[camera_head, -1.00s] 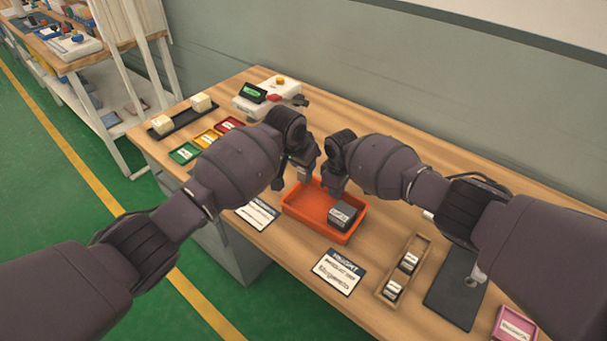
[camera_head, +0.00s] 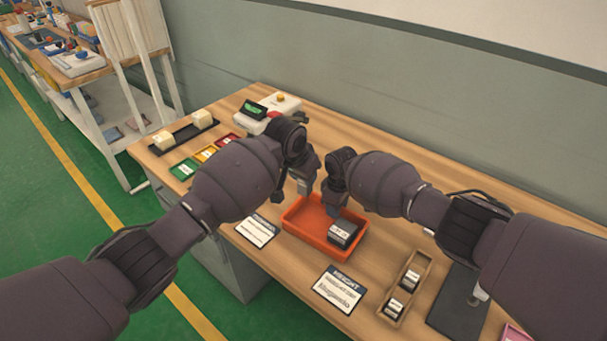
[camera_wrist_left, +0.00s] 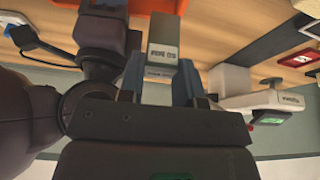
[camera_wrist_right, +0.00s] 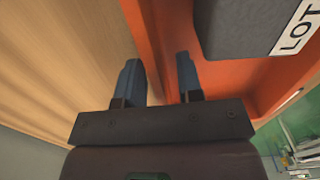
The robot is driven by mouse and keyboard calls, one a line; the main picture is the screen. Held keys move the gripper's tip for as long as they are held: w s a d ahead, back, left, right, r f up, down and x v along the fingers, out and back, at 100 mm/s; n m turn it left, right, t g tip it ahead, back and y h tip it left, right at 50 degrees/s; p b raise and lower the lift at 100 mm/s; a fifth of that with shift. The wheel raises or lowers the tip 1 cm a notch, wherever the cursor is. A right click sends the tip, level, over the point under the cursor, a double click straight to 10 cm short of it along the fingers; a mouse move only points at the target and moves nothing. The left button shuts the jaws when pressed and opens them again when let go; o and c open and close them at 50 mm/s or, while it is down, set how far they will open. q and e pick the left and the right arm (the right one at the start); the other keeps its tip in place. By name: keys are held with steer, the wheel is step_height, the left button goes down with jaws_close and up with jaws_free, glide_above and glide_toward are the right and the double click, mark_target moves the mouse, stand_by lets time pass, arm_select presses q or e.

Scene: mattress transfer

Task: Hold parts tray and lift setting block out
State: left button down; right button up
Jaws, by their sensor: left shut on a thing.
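The orange parts tray (camera_head: 296,240) sits on the wooden bench in front of me. My left gripper (camera_head: 303,188) is shut on a small grey setting block with a white label, clear in the left wrist view (camera_wrist_left: 162,52). It is at the tray's far left end; I cannot tell whether the block clears the tray. My right gripper (camera_wrist_right: 160,80) is open, its fingers on either side of the tray's orange wall, with a gap showing. A dark block labelled LOT (camera_head: 343,234) lies in the tray.
Printed cards (camera_head: 340,288) lie in front of the tray. A wooden holder (camera_head: 408,285) with small labelled blocks and a dark mat (camera_head: 455,308) are at right. Small coloured trays (camera_head: 205,154), a black strip with cream blocks and a white device (camera_head: 283,105) stand at back left.

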steer(key=shift+r, duration=0.15)
step_height(320, 180, up, 12)
stand_by(0.7)
